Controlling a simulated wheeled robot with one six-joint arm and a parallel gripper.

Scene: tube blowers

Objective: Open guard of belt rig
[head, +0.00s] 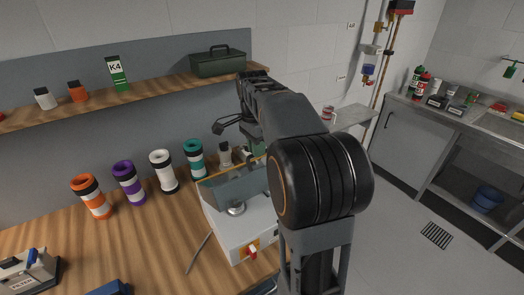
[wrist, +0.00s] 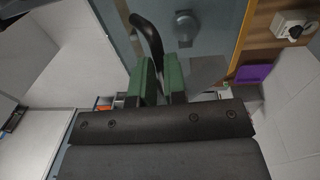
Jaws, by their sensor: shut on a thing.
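The belt rig (head: 238,228) is a white box with a red switch on its front, standing at the right end of the wooden bench. Its blue-grey guard (head: 240,187) is on top, partly hidden by my arm; how far it stands open I cannot tell. In the wrist view the guard appears as a grey-blue panel (wrist: 208,35). A dark curved handle (wrist: 150,35) runs between the green fingers of my gripper (wrist: 158,68), which is shut on it. In the head view my gripper (head: 258,148) is mostly hidden behind my arm, above the rig's far side.
Orange (head: 92,197), purple (head: 129,184), white (head: 163,172) and teal (head: 194,160) tubes stand left of the rig. A shelf (head: 150,97) above holds a green toolbox (head: 217,62). Open floor and a sink counter (head: 460,118) lie to the right.

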